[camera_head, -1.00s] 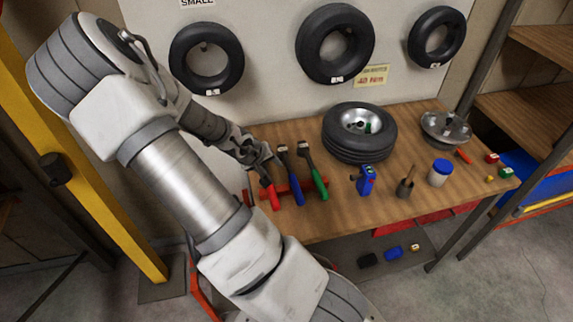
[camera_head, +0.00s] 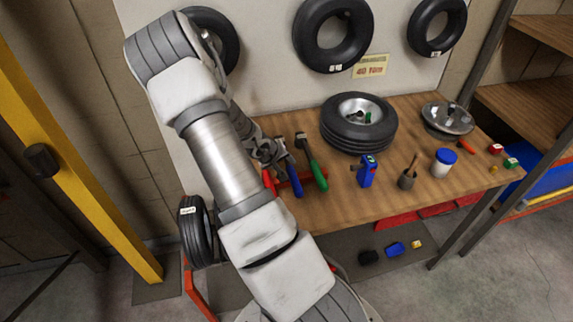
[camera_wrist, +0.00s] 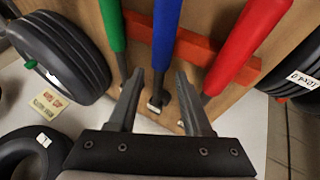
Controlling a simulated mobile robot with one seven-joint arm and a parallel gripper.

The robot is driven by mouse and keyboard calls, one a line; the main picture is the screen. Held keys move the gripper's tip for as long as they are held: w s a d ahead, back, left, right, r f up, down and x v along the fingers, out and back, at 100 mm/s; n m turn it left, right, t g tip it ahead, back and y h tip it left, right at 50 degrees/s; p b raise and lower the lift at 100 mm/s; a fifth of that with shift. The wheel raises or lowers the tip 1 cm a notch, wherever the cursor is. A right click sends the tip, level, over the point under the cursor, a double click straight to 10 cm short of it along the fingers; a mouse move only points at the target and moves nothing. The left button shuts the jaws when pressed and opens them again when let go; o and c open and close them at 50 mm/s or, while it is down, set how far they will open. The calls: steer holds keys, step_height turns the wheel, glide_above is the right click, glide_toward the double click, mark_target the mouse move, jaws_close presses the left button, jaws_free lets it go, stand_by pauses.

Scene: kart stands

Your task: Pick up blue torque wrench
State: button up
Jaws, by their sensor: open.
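The blue torque wrench (camera_head: 295,182) lies in a red holder on the wooden bench, between the green wrench (camera_head: 318,173) and the red wrench, which is mostly hidden behind my arm. In the wrist view the blue wrench (camera_wrist: 166,35) runs down toward the gap between my fingers, its metal head end (camera_wrist: 155,104) showing between them. The green wrench (camera_wrist: 111,25) is left of it and the red wrench (camera_wrist: 245,45) right. My gripper (camera_wrist: 160,80) is open and empty; I cannot tell whether the fingers touch the wrench. In the head view my gripper (camera_head: 266,155) is at the wrench heads.
A wheel (camera_head: 358,125) lies on the bench to the right. A blue device (camera_head: 367,172), a dark cup (camera_head: 408,179) and a blue-lidded jar (camera_head: 444,163) stand further right. Tyres hang on the board behind, and another tyre (camera_head: 197,232) is at the bench's left end.

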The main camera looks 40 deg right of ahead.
mark_target(289, 168)
steer(key=shift+s+b+x, duration=0.15)
steer(key=shift+b+x, duration=0.35)
steer(key=shift+x, duration=0.65)
steer(key=shift+s+b+x, duration=0.15)
steer(key=shift+b+x, duration=0.3)
steer(key=shift+x, duration=0.7)
steer(key=shift+w+d+f, duration=0.15)
steer(key=shift+w+f, duration=0.05)
steer(key=shift+f, duration=0.35)
jaws_close()
steer(key=shift+r, duration=0.1)
